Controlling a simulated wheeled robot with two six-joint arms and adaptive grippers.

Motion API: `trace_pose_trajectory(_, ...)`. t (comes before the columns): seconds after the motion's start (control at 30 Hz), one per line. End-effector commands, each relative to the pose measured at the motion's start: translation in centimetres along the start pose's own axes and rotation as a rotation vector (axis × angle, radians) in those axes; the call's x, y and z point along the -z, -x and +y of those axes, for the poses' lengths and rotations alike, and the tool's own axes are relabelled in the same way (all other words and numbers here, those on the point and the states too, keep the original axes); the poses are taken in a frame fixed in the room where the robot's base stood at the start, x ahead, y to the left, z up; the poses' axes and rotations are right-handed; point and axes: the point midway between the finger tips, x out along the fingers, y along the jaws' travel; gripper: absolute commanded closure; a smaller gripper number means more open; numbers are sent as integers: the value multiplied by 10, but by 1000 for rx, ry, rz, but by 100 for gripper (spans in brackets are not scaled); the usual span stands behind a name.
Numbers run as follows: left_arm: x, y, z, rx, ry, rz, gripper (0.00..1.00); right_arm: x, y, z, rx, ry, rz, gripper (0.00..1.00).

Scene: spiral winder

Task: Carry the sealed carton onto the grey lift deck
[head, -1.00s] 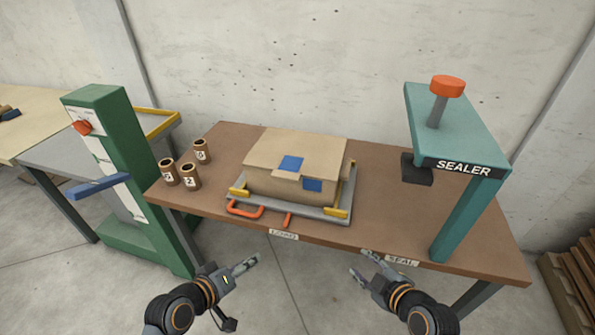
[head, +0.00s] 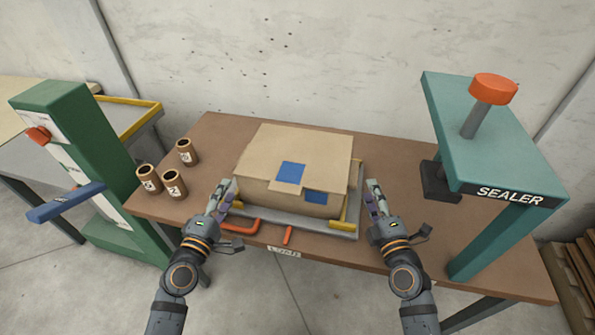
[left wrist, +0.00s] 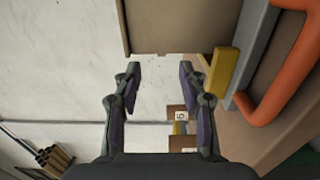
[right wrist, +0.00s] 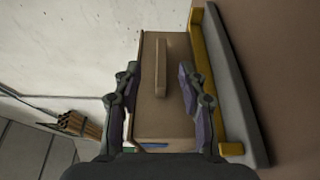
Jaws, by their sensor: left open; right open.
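The tan carton (head: 290,165), with blue patches, sits on a grey tray with yellow guides on the brown table. It also shows in the left wrist view (left wrist: 180,25) and right wrist view (right wrist: 165,100). My left gripper (head: 222,196) is open and empty beside the carton's left side. My right gripper (head: 375,197) is open beside its right side; in the right wrist view the carton's side shows between and beyond its fingers. I cannot tell whether either gripper touches the carton. The grey lift deck (head: 115,116), with a yellow rail, is at the left, partly hidden by a green column.
The green column (head: 75,150) has a blue lever (head: 65,203). Several brown tubes (head: 173,185) stand left of the carton. An orange handle (head: 240,227) is at the tray's front. The teal sealer (head: 490,150) stands at the right. A wall is behind.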

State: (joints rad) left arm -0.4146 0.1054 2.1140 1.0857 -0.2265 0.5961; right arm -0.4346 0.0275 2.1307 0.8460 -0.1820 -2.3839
Motion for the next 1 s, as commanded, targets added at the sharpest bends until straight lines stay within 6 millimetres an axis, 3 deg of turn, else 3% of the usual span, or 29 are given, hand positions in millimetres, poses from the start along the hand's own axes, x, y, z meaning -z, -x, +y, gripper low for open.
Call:
trace_pose_trajectory(0.17, 0, -18, 1, -4, 1, 1, 58, 0, -18, 1, -3, -1, 0, 58)
trace_pose_trajectory(0.4, 0, -64, 1, -3, 0, 0, 58, 0, -64, 1, -2, -2, 1, 58)
trace_pose_trajectory(0.6, 0, -93, 1, -1, -2, 0, 58, 0, -93, 1, -1, -1, 0, 58)
trace_pose_trajectory(1.0, 0, -104, 0, 0, -2, -1, 58, 0, -104, 0, 1, -1, 1, 58)
